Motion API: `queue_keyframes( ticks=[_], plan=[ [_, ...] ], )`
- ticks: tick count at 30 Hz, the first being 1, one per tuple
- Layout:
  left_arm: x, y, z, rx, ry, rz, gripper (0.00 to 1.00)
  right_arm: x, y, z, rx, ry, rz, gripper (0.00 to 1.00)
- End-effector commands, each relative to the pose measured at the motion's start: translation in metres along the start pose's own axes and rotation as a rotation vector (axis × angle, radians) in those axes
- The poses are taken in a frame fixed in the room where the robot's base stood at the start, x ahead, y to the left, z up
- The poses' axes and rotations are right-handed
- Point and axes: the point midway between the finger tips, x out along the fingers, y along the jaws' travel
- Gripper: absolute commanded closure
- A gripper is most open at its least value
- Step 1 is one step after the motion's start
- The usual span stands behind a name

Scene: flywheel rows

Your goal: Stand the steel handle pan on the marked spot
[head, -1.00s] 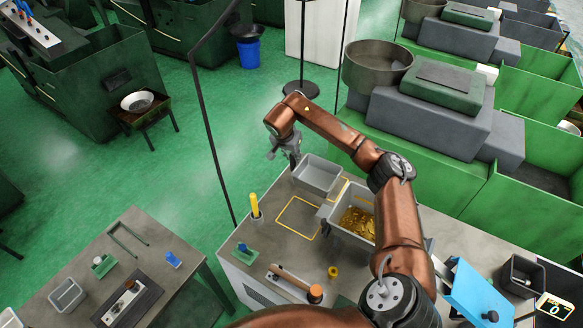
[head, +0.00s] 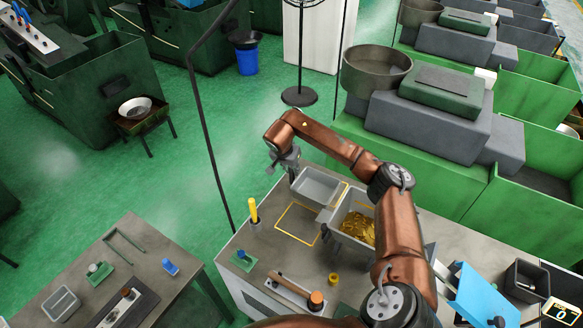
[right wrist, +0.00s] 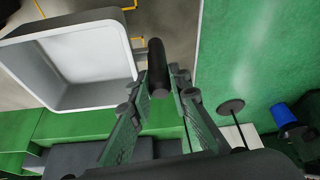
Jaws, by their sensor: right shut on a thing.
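The steel handle pan (head: 318,187) is a grey, empty, rectangular tray at the back edge of the grey bench. Its dark handle shows in the right wrist view, and its pale inside (right wrist: 75,65) fills the upper left there. My right gripper (head: 288,163) is shut on the handle, with its fingers (right wrist: 158,85) on either side of it. A yellow square outline (head: 298,223) on the bench is bare, in front and to the left of the pan. Whether the pan touches the bench is unclear. My left gripper is out of view.
A grey bin of gold-coloured pieces (head: 357,228) stands close to the pan's right. Another yellow line runs behind the bin.

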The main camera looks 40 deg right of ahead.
Motion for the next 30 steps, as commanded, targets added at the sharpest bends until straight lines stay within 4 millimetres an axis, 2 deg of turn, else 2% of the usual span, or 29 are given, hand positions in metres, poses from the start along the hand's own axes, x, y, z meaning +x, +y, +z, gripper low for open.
queue_keyframes(
  ticks=[21, 30],
  plan=[
    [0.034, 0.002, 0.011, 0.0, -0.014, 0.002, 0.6, 0.058, -0.001, 0.024, 0.0, 0.0, 0.0, 1.0],
    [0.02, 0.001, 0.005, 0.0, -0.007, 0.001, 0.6, 0.043, -0.006, 0.046, -0.002, 0.001, -0.002, 1.0]
  ],
)
